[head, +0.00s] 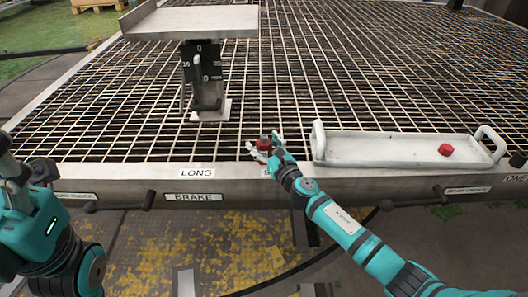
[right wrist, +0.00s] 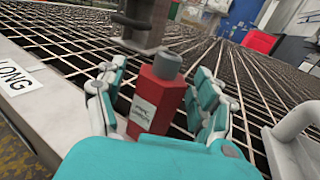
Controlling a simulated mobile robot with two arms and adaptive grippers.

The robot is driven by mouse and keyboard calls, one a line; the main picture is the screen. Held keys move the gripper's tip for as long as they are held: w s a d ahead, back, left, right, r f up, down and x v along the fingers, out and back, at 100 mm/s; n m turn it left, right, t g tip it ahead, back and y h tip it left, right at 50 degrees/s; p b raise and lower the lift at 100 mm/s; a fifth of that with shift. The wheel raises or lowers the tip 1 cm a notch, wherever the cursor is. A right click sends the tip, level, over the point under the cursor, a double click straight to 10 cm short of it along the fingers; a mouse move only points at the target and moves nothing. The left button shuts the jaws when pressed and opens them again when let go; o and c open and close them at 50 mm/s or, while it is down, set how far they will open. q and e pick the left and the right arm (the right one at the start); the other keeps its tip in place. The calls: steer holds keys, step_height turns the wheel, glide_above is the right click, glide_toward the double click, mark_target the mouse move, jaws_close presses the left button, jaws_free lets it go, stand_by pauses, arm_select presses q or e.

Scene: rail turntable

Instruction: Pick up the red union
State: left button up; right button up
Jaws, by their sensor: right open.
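The red union (head: 264,143) stands upright on the near edge of the grating in the head view, just behind the front rail. In the right wrist view the union (right wrist: 158,100) is a red faceted body with a grey cap and a white label too blurred to read fully. My right gripper (head: 262,146) is open, with its fingers on either side of the union. In the right wrist view gaps show between the fingers and the union, and its base is hidden behind my gripper's palm. My left arm is at the left edge of the head view; its gripper does not show.
A post with a black scale (head: 203,75) carries a flat plate (head: 190,22) behind left. A lever (head: 122,205) sticks out from the front rail. Open grating lies behind.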

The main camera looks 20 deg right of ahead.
jaws_close()
steer(key=shift+r, duration=0.1)
stand_by(0.4)
